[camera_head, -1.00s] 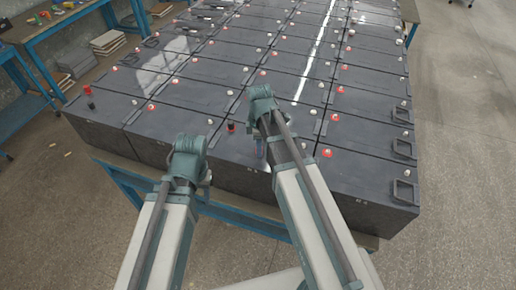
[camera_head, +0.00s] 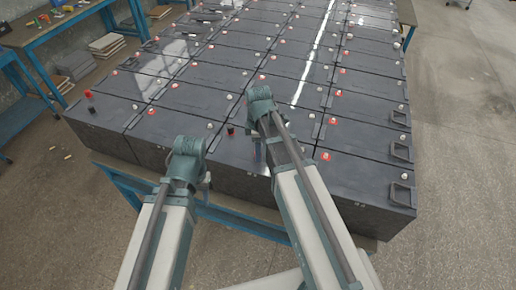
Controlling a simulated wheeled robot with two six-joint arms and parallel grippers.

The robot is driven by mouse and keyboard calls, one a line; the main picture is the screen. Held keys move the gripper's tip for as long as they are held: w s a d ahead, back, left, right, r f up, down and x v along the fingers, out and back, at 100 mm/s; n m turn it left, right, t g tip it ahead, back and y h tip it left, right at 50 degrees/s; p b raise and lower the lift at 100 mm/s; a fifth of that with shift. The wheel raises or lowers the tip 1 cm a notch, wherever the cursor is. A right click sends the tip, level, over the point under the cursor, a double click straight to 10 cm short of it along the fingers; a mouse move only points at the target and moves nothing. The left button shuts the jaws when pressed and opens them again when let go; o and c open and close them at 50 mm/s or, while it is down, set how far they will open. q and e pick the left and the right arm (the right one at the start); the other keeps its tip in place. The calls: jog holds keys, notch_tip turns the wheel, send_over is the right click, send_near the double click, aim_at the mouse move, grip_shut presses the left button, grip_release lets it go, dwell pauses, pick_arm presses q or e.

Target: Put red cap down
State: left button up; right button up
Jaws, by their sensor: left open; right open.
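A small red cap (camera_head: 88,94) stands on the top of the front-left battery (camera_head: 105,112), with a dark post just in front of it. My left gripper (camera_head: 205,184) is mostly hidden behind its own arm, low in front of the battery row; it is apart from the cap, to its right. My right gripper (camera_head: 257,152) shows only partly beside its arm, over the front batteries; it is open. No cap shows in either gripper.
Several rows of dark batteries (camera_head: 215,78) with red and white terminals fill the blue-framed table. A black cap (camera_head: 230,130) stands between my arms. A workbench (camera_head: 45,30) with tools stands at the back left. The floor at the right is clear.

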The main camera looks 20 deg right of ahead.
notch_tip(320, 180, up, 11)
jog(key=p, duration=1)
jog(key=s+a+m+h, duration=0.1)
jog(key=s+a+m, duration=0.9)
jog(key=s, duration=0.4)
jog(key=shift+s+a+f+m, duration=0.15)
jog(key=shift+a+f+m, duration=0.1)
jog(key=shift+m, duration=0.45)
notch_tip(320, 180, down, 13)
jog(key=b, duration=1.3)
jog(key=shift+r, duration=0.2)
